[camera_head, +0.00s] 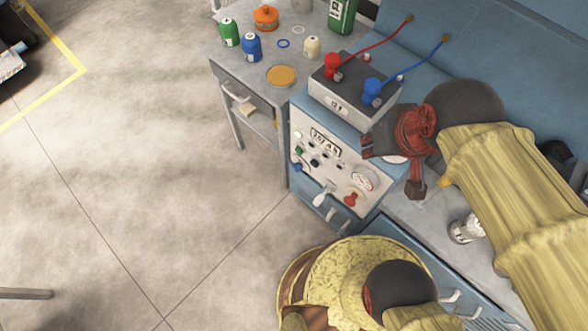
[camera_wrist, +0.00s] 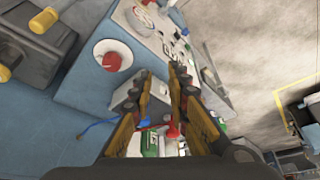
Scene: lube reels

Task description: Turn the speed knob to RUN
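A red knob (camera_wrist: 112,60) sits on a round white dial on a blue face of the cabinet, in the wrist view. In the head view my gripper hides this knob; a sliver of a white disc (camera_head: 397,159) shows beside it. My gripper (camera_head: 374,144) is at the cabinet's top right edge. In the wrist view its fingertips (camera_wrist: 160,70) are apart with nothing between them, to the right of the knob and not touching it. The knob's markings are too small to read.
The front panel (camera_head: 325,160) carries a gauge (camera_head: 362,180), another red knob (camera_head: 351,199) and several small knobs. A grey battery-like box (camera_head: 345,85) with red and blue clamps stands on top. A side table (camera_head: 262,73) holds bottles.

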